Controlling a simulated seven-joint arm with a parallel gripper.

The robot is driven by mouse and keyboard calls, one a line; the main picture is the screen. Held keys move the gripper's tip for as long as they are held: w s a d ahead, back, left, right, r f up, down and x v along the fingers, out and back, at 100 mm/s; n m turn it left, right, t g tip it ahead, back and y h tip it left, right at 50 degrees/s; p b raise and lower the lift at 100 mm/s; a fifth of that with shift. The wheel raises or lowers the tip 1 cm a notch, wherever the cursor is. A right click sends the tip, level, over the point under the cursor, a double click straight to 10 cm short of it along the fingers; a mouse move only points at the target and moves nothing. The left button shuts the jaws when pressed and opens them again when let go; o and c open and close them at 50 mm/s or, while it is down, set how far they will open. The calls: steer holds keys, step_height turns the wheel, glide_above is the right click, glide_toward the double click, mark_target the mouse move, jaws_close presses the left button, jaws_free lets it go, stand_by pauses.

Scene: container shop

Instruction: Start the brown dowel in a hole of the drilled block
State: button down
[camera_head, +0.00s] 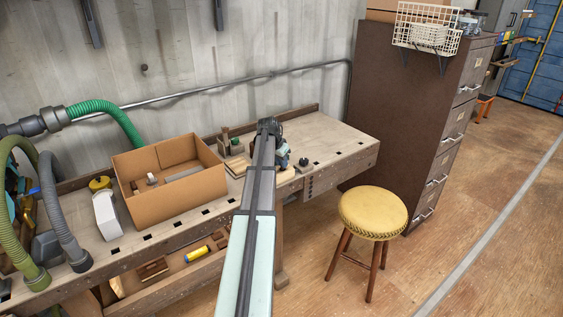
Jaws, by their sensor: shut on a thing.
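My arm reaches up the middle of the picture to the far part of the workbench. My gripper (283,158), a small teal and dark shape, is low over the bench just right of the arm's end. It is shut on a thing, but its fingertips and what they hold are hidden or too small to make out. A light wooden piece (236,167) lies on the bench just left of the arm; I cannot tell whether it is the drilled block. I cannot pick out the brown dowel or any holes.
An open cardboard box (170,187) with a few items stands on the workbench (335,143) left of my arm. A small upright brown item (225,140) stands behind the wooden piece. The bench's right end is clear. A yellow stool (372,212) and brown cabinet (408,110) stand right.

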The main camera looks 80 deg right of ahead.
steer(key=c, duration=1)
jaws_free()
steer(key=shift+r, duration=0.1)
steer(key=shift+r, duration=3.4)
